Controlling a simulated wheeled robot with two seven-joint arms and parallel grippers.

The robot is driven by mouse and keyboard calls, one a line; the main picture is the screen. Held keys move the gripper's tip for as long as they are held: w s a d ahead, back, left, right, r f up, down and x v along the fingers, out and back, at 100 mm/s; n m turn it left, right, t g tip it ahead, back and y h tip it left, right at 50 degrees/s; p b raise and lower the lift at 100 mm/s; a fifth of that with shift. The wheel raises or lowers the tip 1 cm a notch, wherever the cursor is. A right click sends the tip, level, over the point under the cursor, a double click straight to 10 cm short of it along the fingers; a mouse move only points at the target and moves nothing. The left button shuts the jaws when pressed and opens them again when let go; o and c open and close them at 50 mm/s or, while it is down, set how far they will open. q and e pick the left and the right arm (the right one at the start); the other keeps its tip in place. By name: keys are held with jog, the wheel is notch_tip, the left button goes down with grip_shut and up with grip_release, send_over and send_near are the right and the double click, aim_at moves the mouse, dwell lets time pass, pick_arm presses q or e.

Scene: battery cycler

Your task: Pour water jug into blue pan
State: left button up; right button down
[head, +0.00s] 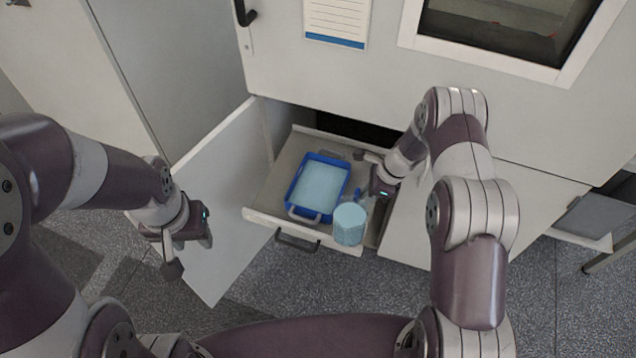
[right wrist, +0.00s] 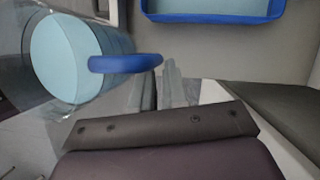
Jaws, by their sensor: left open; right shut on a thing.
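The blue pan (head: 317,187) sits in the pulled-out drawer, with a flat pale-blue fill inside its rim. Its edge also shows at the top of the right wrist view (right wrist: 212,17). The water jug (head: 349,224) holds pale-blue water and is right of the pan's near corner, over the drawer's front edge. It looks roughly upright; it fills the left of the right wrist view (right wrist: 78,60). My right gripper (head: 371,184) is shut on the jug by its blue handle (right wrist: 125,63). My left gripper (head: 190,256) is open and empty, left of the drawer.
The drawer (head: 262,216) has a dark handle (head: 297,240) on its front. An open cabinet door (head: 222,185) stands between the drawer and my left gripper. The cabinet face (head: 360,85) rises behind. Speckled floor (head: 300,290) in front is clear.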

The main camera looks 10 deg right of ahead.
jog(key=w+d+f+m+t+h+b, duration=0.2)
jog(key=d+f+m+t+h+b, duration=0.2)
jog(key=d+m, duration=0.6)
notch_tip(320, 180, down, 2)
jog(key=m+b, duration=0.3)
jog(key=m, duration=0.4)
jog(key=shift+w+d+t, duration=0.2)
jog(key=shift+d+t, duration=0.1)
